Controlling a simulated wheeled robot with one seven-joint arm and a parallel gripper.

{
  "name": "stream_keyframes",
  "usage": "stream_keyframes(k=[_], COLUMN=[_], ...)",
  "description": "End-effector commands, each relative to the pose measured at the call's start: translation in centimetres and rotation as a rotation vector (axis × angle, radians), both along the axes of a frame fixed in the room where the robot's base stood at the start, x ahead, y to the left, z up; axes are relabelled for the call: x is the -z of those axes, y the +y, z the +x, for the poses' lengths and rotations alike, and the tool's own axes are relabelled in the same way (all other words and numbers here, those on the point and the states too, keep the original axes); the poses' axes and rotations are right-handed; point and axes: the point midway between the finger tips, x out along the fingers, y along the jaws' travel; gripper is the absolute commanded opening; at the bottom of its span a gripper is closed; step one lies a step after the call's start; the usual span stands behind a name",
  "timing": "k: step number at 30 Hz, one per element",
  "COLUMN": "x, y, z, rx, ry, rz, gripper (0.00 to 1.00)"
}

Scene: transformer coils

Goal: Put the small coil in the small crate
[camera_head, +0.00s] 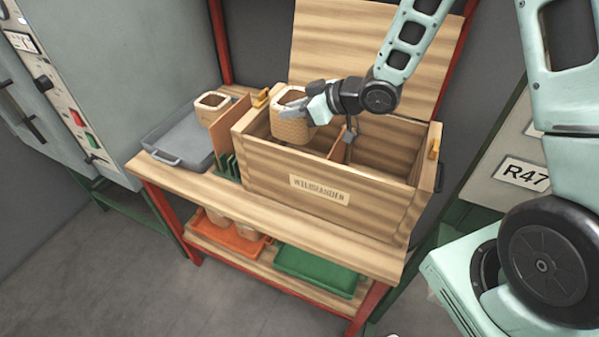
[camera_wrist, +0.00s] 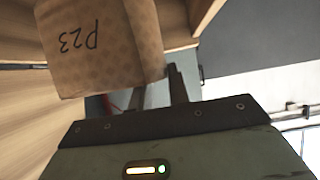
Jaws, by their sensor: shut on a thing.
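My gripper (camera_head: 312,108) is shut on a tan, hollow, squarish coil (camera_head: 291,128) and holds it upright by its right side. This coil is at the left compartment of a wooden crate (camera_head: 270,172); I cannot tell how far its lower end is below the rim. In the wrist view, the held coil (camera_wrist: 100,40) shows a "P23" mark beside the gripper fingers (camera_wrist: 165,88). Another tan coil (camera_head: 212,103) stands at the grey tray. Only one wooden crate is clear to me.
The grey tray (camera_head: 180,140) lies on the bench (camera_head: 225,196) left of the crate. Upright boards and green slats (camera_head: 229,166) stand between them. The lower shelf bears an orange tray (camera_head: 222,236) with coils and an empty green tray (camera_head: 315,270). The crate's right part looks empty.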

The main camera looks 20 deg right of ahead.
Motion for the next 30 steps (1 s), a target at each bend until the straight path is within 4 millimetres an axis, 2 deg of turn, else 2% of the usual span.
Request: stream_keyframes(k=[12,17,25,30], x=[5.4,6.3,9.5,10.2], y=[0.1,0.0,0.1,0.0], z=[0.0,0.1,0.0,0.1], rx=[0.000,0.000,-0.001,0.000], ry=[0.000,-0.002,0.000,-0.004], rz=[0.002,0.001,0.001,0.001], gripper=[0.00,0.00,0.00,0.00])
